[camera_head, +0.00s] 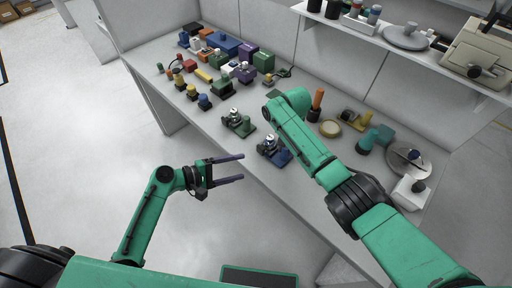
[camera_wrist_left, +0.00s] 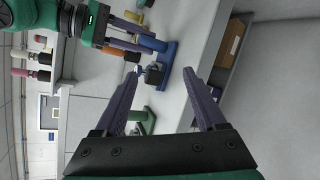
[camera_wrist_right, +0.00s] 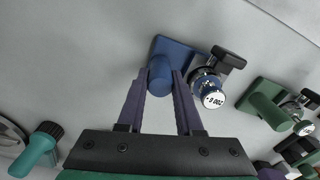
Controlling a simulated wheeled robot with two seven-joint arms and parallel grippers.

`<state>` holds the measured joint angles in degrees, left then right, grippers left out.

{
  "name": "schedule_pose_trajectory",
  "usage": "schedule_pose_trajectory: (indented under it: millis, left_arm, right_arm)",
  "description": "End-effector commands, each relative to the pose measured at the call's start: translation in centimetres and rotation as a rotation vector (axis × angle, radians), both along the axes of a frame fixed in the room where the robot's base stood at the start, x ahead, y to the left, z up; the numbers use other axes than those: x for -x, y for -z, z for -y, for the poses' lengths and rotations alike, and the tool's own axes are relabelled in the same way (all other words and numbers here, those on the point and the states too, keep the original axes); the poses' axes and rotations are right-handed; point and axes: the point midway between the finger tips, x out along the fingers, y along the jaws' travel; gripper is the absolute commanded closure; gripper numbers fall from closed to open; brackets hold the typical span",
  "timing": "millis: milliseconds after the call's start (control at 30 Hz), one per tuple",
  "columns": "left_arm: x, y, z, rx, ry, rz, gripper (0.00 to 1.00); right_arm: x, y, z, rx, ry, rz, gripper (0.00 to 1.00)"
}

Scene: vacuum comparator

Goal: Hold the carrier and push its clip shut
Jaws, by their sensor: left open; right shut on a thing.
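The blue carrier (camera_wrist_right: 178,50) stands on the bench with an upright blue cylinder (camera_wrist_right: 160,76), a round gauge marked with numbers (camera_wrist_right: 211,96) and a black clip piece (camera_wrist_right: 228,58). I cannot tell whether the clip is open or shut. My right gripper (camera_wrist_right: 159,84) is shut on the blue cylinder; in the head view my right arm hides it. The carrier also shows in the head view (camera_head: 282,158) and the left wrist view (camera_wrist_left: 169,58). My left gripper (camera_head: 243,168) is open and empty, off the bench's front edge, left of the carrier, its fingers pointing toward the bench.
A similar green carrier (camera_head: 242,127) stands left of the blue one. Several coloured parts and blocks crowd the bench's far left. A tan disc (camera_head: 330,128) and a round metal plate (camera_head: 400,158) lie to the right. A shelf (camera_head: 350,22) hangs above.

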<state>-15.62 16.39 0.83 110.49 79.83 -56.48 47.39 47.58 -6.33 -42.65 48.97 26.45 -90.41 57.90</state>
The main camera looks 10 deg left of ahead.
Motion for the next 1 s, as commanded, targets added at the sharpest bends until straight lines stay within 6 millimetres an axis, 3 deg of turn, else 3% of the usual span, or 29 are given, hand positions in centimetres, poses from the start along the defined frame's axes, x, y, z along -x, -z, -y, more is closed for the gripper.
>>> schedule_pose_trajectory:
  millis: [33, 133, 200, 300, 467, 800, 1000]
  left_arm:
    - [0.2, 1.1, -0.1, 0.224, -0.129, -0.156, 0.28]
    - [0.3, 2.5, -1.0, 0.628, -0.343, -0.411, 0.28]
    - [0.5, 3.2, -1.7, 0.819, -0.435, -0.516, 0.28]
    - [0.5, 3.7, -2.1, 0.946, -0.491, -0.583, 0.28]
    - [-1.3, 3.5, -0.7, 0.96, -0.491, -0.587, 0.28]
    - [-7.8, 3.5, 4.2, 0.953, -0.488, -0.586, 0.28]
    - [-9.0, 3.6, 5.2, 0.95, -0.489, -0.585, 0.28]
  right_arm:
    - [0.0, 0.0, 0.0, 0.0, 0.0, 0.0, 1.0]
    - [0.0, 0.0, 0.0, 0.0, 0.0, 0.0, 1.0]
    - [0.0, 0.0, 0.0, 0.0, 0.0, 0.0, 1.0]
    - [0.0, 0.0, 0.0, 0.0, 0.0, 0.0, 1.0]
    - [0.0, 0.0, 0.0, 0.0, 0.0, 0.0, 1.0]
    - [0.0, 0.0, 0.0, 0.0, 0.0, 0.0, 1.0]
    - [0.0, 0.0, 0.0, 0.0, 0.0, 0.0, 1.0]
